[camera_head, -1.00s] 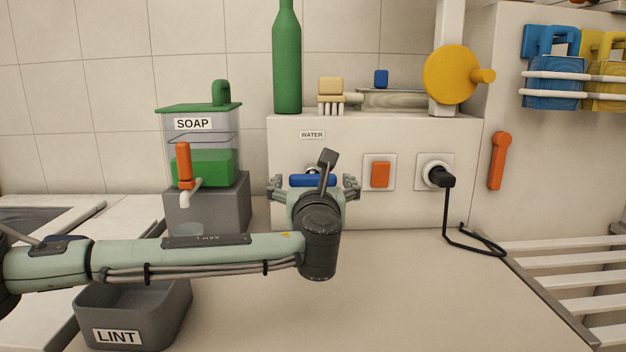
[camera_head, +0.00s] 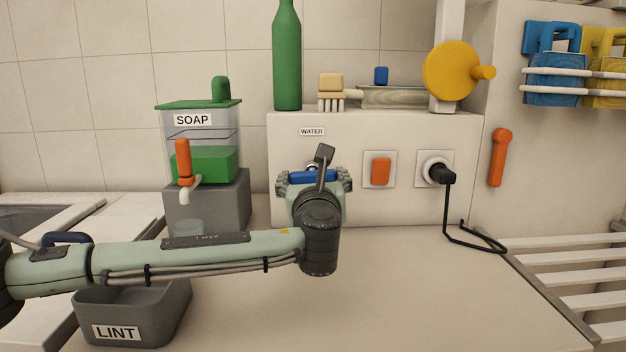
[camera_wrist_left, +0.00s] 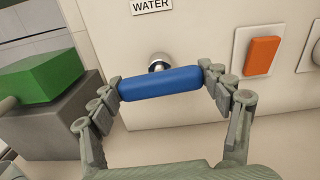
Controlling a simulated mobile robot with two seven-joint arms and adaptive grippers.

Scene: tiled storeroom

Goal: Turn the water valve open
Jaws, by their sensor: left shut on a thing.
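The water valve has a blue bar handle (camera_head: 314,176) on a metal stem, on the white wall box below the WATER label (camera_head: 312,131). The handle lies about level, crosswise. In the left wrist view the blue handle (camera_wrist_left: 160,83) sits between the two fingers of my left gripper (camera_wrist_left: 162,86), with a fingertip at each end. My left gripper (camera_head: 314,180) is shut on the handle. Its wrist hides part of the valve in the head view. My right gripper is not in view.
Right of the valve are an orange switch (camera_head: 380,172) and a plugged socket (camera_head: 434,170) with a black cord. A soap dispenser (camera_head: 202,145) on a grey block stands left. A LINT bin (camera_head: 165,318) sits under my forearm. A green bottle (camera_head: 287,60) stands on the ledge.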

